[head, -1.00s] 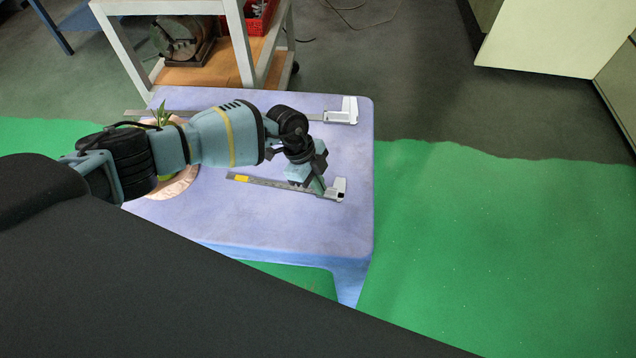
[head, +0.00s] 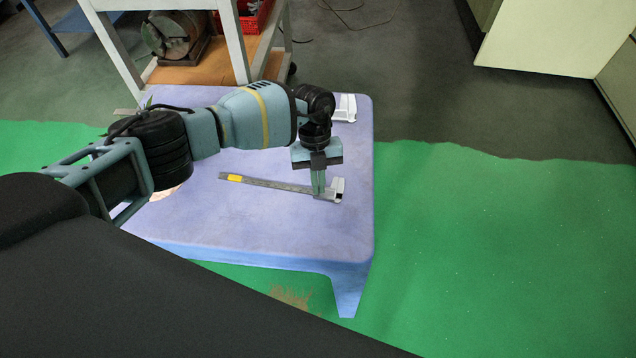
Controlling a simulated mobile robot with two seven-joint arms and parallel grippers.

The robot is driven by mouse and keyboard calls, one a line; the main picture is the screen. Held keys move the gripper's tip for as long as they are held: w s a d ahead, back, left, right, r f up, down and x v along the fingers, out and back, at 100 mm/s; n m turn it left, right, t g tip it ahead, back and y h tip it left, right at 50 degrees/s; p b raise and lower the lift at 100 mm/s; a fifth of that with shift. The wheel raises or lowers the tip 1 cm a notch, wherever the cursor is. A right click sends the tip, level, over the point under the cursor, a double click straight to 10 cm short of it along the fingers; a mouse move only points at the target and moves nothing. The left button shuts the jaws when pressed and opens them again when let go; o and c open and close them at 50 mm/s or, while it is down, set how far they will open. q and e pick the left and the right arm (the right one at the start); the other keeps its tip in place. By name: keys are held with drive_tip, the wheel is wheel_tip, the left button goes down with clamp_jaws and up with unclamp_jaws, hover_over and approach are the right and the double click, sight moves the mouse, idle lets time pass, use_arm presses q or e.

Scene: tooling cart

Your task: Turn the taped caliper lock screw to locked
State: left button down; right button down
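The taped caliper (head: 275,185) lies flat on the lavender table, with a band of yellow tape (head: 235,178) near its left end. Its jaws and slider (head: 337,189) are at the right end. My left gripper (head: 318,192) points down over the slider, just left of the jaws, with its fingertips at or very near the caliper. The fingers look close together, but I cannot tell whether they grip anything. The lock screw is too small or hidden behind the fingers to make out. My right gripper is not in view.
The lavender table (head: 290,230) is clear in front of the taped caliper. A white-framed cart (head: 235,45) stands behind. My arm covers most of a round object at the left.

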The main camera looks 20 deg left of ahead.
use_arm(q)
drive_tip(key=shift+d+m+y+b, duration=0.1)
drive_tip(key=shift+m+y+b, duration=0.6)
drive_tip(key=shift+m, duration=0.9)
drive_tip(key=shift+g, duration=0.3)
drive_tip(key=c, duration=1.9)
unclamp_jaws()
drive_tip(key=shift+c, duration=0.2)
